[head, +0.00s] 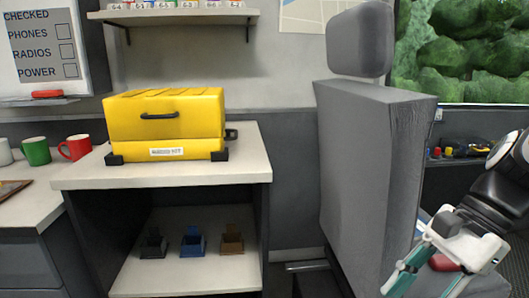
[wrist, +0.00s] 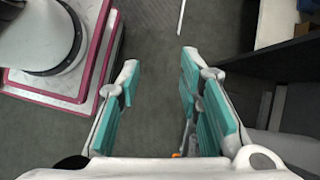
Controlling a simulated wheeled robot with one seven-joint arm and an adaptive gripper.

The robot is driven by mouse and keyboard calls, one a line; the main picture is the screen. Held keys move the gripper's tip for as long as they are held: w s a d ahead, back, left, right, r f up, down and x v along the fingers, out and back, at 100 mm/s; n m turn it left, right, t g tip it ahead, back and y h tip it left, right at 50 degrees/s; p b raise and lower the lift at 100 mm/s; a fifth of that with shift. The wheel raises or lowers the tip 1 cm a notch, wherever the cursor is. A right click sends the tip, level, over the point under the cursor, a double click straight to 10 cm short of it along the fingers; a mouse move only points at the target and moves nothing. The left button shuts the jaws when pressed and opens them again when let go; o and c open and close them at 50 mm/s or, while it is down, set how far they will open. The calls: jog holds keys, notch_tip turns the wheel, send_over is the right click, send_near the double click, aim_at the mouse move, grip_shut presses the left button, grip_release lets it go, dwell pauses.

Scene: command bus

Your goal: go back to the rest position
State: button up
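My gripper (head: 428,283) is at the lower right of the head view, in front of the grey seat. In the wrist view my gripper (wrist: 158,75) has its two teal-padded fingers spread wide apart. It is open, and only bare grey floor shows between the fingers. Nothing is held. The fingertips are partly cut off by the bottom edge of the head view.
A grey high-backed seat (head: 365,165) stands just left of my arm. A yellow case (head: 165,125) sits on a white-topped cabinet (head: 240,165) with small holders on its lower shelf. Mugs (head: 36,151) stand at the left. Open floor (wrist: 155,45) lies below my gripper.

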jog(key=s+a+r+n+t+h, duration=0.1)
jog(key=s+a+n+h, duration=0.15)
jog(key=s+n, duration=0.45)
jog(key=s+a+r+n+h, duration=0.1)
jog(key=s+n+h, duration=0.3)
jog(key=s+n, duration=0.35)
notch_tip(320, 180, up, 34)
jog(key=t+p, duration=0.4)
jog(key=p, duration=2.8)
jog(key=shift+s, duration=0.2)
jog(key=shift+d+n, duration=0.15)
jog(key=shift+n, duration=0.1)
